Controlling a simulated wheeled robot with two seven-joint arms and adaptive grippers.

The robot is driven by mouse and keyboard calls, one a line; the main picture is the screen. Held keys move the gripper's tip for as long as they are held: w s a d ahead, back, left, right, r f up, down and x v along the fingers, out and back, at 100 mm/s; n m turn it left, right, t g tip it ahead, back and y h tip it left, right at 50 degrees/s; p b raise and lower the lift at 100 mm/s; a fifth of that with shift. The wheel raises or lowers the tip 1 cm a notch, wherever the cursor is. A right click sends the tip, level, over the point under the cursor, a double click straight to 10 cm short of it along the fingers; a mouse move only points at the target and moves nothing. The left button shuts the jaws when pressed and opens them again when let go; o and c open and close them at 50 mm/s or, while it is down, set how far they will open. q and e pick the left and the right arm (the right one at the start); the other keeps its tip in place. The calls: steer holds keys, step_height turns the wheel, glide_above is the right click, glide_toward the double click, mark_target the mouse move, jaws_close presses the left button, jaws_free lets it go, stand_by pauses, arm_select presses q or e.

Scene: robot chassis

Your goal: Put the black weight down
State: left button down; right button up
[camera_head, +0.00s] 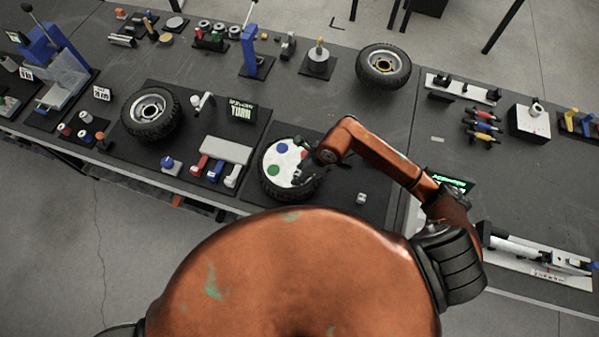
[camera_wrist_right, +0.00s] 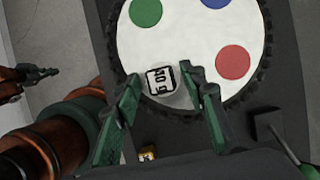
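A white disc (camera_head: 268,158) with green, blue and red spots lies on a black tyre-like ring in the head view. It also shows in the right wrist view (camera_wrist_right: 190,40). My right gripper (camera_head: 306,172) is low over the disc's right side. In the right wrist view my right gripper (camera_wrist_right: 162,82) has its fingers apart on both sides of a small block, which I take to be the weight (camera_wrist_right: 160,81). Its face is white with black lettering and a dark border. A thin gap shows beside the fingers. My left gripper (camera_wrist_right: 38,73) is far off at the left edge, small.
Wheels (camera_head: 150,112) and (camera_head: 383,66) lie on the dark bench.

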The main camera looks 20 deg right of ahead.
steer(key=b+v, duration=0.1)
steer(key=v, duration=1.1)
steer(key=shift+f, duration=0.2)
